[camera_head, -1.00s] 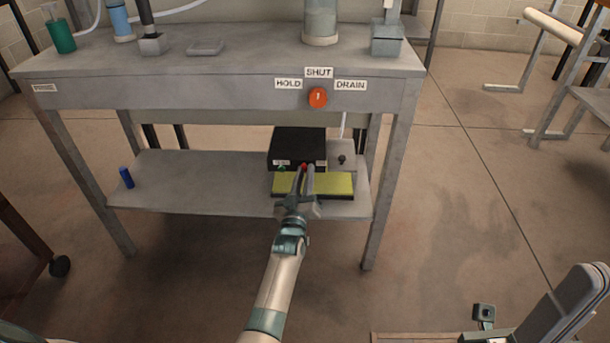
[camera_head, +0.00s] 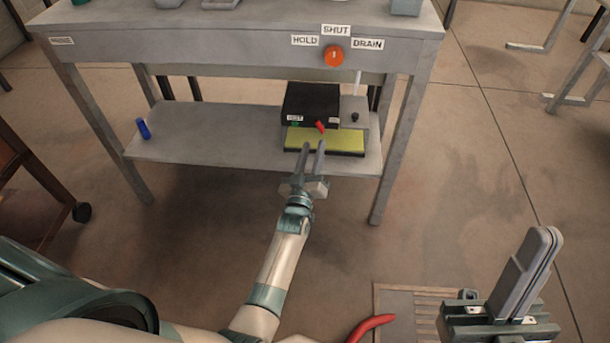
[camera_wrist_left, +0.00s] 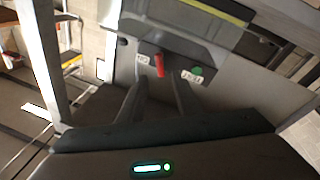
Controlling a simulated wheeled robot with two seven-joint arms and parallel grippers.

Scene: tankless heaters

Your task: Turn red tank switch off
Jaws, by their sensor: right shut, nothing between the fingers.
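The red switch (camera_head: 321,127) is a small lever on the front of a black box on the bench's lower shelf. Its free end leans to the right in the head view. It also shows in the left wrist view (camera_wrist_left: 159,65), between two white labels. A green light (camera_head: 295,124) sits left of it. My left gripper (camera_head: 314,146) is open and empty, its fingertips in front of the box, apart from the switch. Its two fingers (camera_wrist_left: 157,92) show in the wrist view with a gap between them. My right gripper (camera_head: 548,235) is shut and empty at the lower right.
A yellow-green pad (camera_head: 325,141) lies before the black box (camera_head: 310,101). An orange knob (camera_head: 334,56) is on the bench front above. A blue cylinder (camera_head: 143,129) stands on the shelf's left. A red curved object (camera_head: 371,326) is near my right gripper. Open floor lies right.

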